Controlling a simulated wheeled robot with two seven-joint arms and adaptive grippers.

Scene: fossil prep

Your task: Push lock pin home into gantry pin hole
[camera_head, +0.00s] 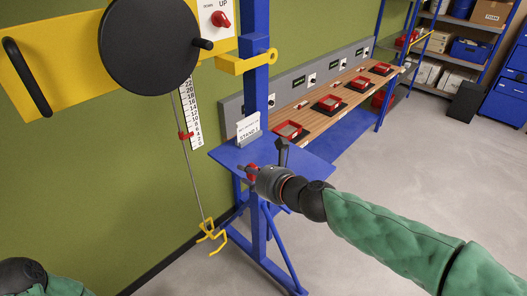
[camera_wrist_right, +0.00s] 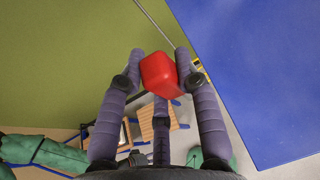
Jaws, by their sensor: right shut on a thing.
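My right gripper (camera_head: 255,174) is shut on a red block-like piece (camera_head: 251,170), which I take for the head of the lock pin. In the right wrist view the red piece (camera_wrist_right: 160,73) sits between the purple-grey fingers (camera_wrist_right: 158,70). The pin's shaft cannot be made out. The grip is in front of the blue post, by the left part of the small blue table. A yellow bracket (camera_head: 243,64) with a ring at its right end is on the post, well above the gripper. I cannot tell whether this ring is the pin hole.
The blue stand table (camera_head: 300,166) carries a white sign (camera_head: 248,126). A yellow hook (camera_head: 211,238) hangs on a rod left of the post. A black disc (camera_head: 148,45) and yellow plate (camera_head: 50,70) are at upper left. A wooden bench (camera_head: 340,95) holds red trays behind.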

